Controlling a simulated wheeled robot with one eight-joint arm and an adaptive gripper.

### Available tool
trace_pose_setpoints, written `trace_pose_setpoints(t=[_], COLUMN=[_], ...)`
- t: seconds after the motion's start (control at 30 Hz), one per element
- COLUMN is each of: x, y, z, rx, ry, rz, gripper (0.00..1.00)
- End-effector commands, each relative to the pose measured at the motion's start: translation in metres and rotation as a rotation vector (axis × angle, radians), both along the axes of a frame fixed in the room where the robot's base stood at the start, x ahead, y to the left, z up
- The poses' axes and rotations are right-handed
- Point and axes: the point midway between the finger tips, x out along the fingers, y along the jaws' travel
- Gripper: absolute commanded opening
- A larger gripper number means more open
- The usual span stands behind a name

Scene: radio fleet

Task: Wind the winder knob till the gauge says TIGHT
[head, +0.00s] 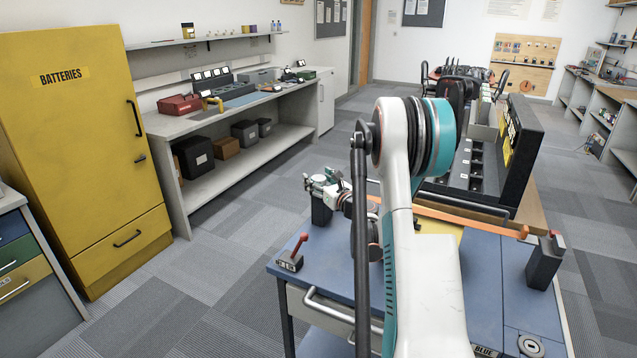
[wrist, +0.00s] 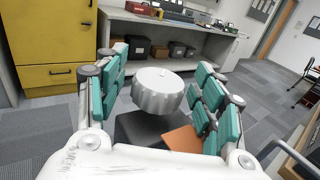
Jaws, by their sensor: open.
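The winder knob (wrist: 157,94) is a silver ribbed cylinder with a small mark on its top face. It sits above a dark block (wrist: 145,130) in the wrist view. My gripper (wrist: 162,88) is open, with its teal finger pads to the left and right of the knob; a gap shows on the left, and contact on the right is hard to judge. In the head view my gripper (head: 325,186) is small, above a dark post (head: 321,211) at the blue bench's far left corner. I cannot make out a gauge or the word TIGHT.
An orange strap (head: 470,222) runs across the blue bench (head: 490,285) to a dark post (head: 545,263) at the right. A red-handled switch (head: 291,256) stands near the left edge. A black rack (head: 520,150) stands behind. The yellow BATTERIES cabinet (head: 75,130) is across the aisle.

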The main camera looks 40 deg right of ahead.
Motion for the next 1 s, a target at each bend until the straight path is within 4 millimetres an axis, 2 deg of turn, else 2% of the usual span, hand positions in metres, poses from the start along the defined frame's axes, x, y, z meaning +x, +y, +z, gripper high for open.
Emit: trace_pose_setpoints(t=[0.33,0.37,0.5,0.57,1.0], x=[0.0047,0.0047,0.0046,0.0045,0.0054], y=[-0.0007,-0.0007,-0.0006,-0.0005,0.0010], z=[0.0005,0.0005,0.0004,0.0004,0.0004], rx=[0.000,0.000,0.000,0.000,0.000], ry=[0.000,0.000,0.000,0.000,0.000], rz=[0.000,0.000,0.000,0.000,-0.075], gripper=[0.62,0.60,0.28,0.17,0.17])
